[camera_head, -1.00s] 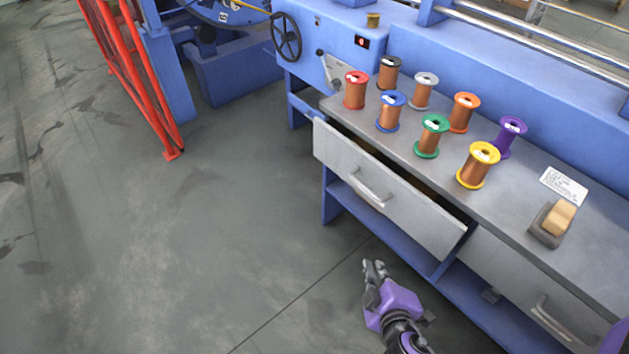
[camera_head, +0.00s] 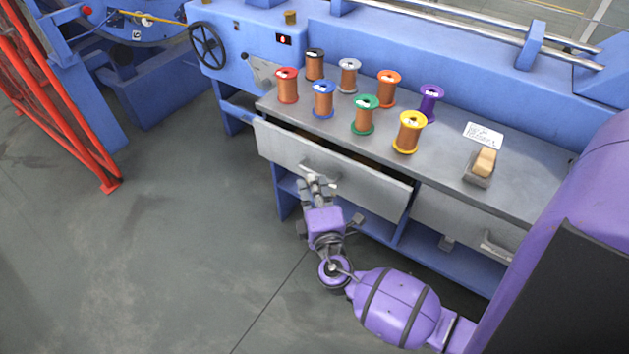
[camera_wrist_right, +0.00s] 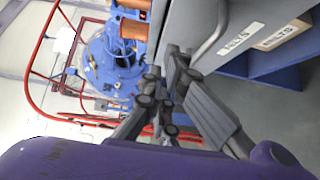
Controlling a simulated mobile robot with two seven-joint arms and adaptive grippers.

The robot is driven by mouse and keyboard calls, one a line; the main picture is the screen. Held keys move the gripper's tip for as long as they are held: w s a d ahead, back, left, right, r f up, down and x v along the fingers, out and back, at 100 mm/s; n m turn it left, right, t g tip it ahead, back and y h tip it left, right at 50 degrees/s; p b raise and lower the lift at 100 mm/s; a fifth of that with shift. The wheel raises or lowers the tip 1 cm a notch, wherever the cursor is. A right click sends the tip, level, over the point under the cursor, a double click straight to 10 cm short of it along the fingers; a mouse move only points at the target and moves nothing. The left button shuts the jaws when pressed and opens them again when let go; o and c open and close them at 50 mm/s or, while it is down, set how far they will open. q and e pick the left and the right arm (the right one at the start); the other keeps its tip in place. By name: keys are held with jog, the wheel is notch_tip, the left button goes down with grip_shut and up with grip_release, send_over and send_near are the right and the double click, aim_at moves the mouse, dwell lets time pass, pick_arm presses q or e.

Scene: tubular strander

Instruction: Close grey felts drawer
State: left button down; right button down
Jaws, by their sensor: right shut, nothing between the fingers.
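The grey felts drawer (camera_head: 370,185) under the left part of the bench is pulled partly out, with a dark gap behind its top edge. Its front also shows in the right wrist view (camera_wrist_right: 185,28), with its bar handle (camera_wrist_right: 213,32) and, beyond the handle, a white label (camera_wrist_right: 240,38) that seems to read FELTS. My right gripper (camera_head: 315,181) is shut and empty, in front of the drawer by its handle (camera_head: 322,168) and partly hiding it. In the right wrist view the fingers (camera_wrist_right: 163,75) point along the drawer front; I cannot tell whether they touch it. My left gripper is not in view.
Several wire spools, such as the yellow one (camera_head: 409,132), stand on the grey bench top (camera_head: 445,155) with a card (camera_head: 484,134) and a block on a holder (camera_head: 481,165). A second drawer (camera_head: 460,218) at right looks closed. A red frame (camera_head: 75,120) stands left; the floor between is clear.

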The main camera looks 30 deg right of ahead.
aim_at(329, 153)
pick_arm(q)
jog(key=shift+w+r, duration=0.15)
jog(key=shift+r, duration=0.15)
pick_arm(e)
jog(key=w+d, duration=0.4)
jog(key=d, duration=0.1)
jog(key=shift+w, duration=0.3)
